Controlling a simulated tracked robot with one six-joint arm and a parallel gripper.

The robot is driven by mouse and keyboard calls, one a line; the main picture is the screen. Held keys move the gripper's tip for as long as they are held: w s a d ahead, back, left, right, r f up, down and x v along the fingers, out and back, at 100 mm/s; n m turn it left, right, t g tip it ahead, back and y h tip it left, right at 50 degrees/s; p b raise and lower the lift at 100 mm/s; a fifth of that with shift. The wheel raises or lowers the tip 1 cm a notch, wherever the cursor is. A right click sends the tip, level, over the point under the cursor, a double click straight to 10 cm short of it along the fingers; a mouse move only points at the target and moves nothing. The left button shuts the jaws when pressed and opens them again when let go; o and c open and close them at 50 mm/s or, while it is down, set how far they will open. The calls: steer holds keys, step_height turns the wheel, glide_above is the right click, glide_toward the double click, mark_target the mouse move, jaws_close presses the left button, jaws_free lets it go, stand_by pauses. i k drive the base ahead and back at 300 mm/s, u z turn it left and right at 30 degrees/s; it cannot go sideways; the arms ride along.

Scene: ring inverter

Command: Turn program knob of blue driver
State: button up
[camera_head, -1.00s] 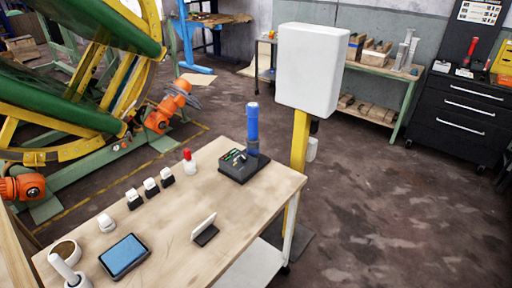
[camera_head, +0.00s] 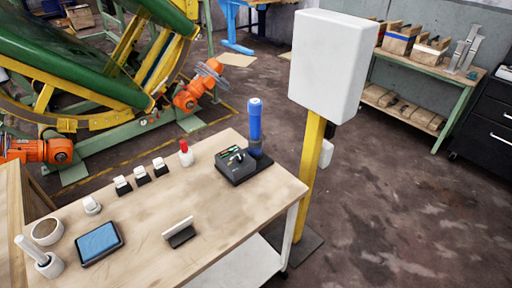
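A blue driver (camera_head: 254,121) stands upright on the right part of the wooden table. It sits at the back right of a dark base unit (camera_head: 236,168) that has small green and red details and light metal parts on top. I cannot make out the program knob at this size. My gripper and arm do not show in this view.
The wooden table (camera_head: 135,230) holds a red-capped white bottle (camera_head: 185,153), small black-and-white blocks (camera_head: 142,175), a tablet (camera_head: 99,242) and a card stand (camera_head: 179,232). A white box (camera_head: 332,62) on a yellow post (camera_head: 309,165) stands right of the table.

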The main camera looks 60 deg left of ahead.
mark_target(239, 158)
steer(key=i, duration=1.25)
steer(key=u, duration=3.8)
